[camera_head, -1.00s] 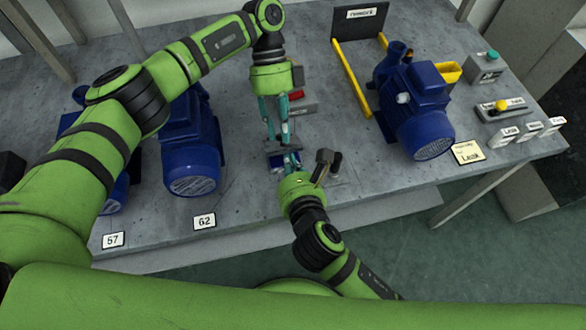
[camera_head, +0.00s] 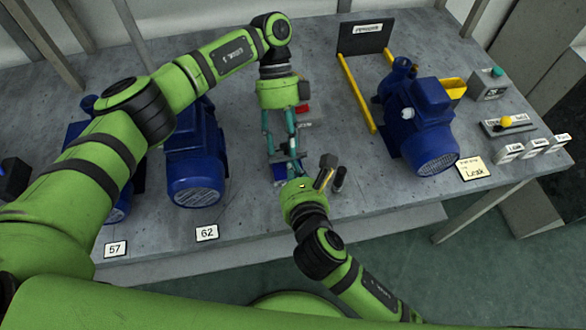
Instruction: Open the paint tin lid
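My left gripper (camera_head: 281,150) reaches in from the back with its two teal fingers apart. Its tips are close to a small dark grey-blue object (camera_head: 284,158), possibly the paint tin; most of it is hidden between the two grippers. I cannot make out a lid or whether the fingers touch it. My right gripper (camera_head: 289,169) comes from the front edge and meets the same spot, its fingertips largely covered. I cannot tell whether it is closed on anything.
Blue pumps stand at left (camera_head: 195,160) and right (camera_head: 420,125) on the grey table (camera_head: 240,200). A small red item (camera_head: 302,108) lies behind the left fingers. A dark upright cylinder (camera_head: 339,178) and a grey-yellow object (camera_head: 326,171) are right of my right gripper.

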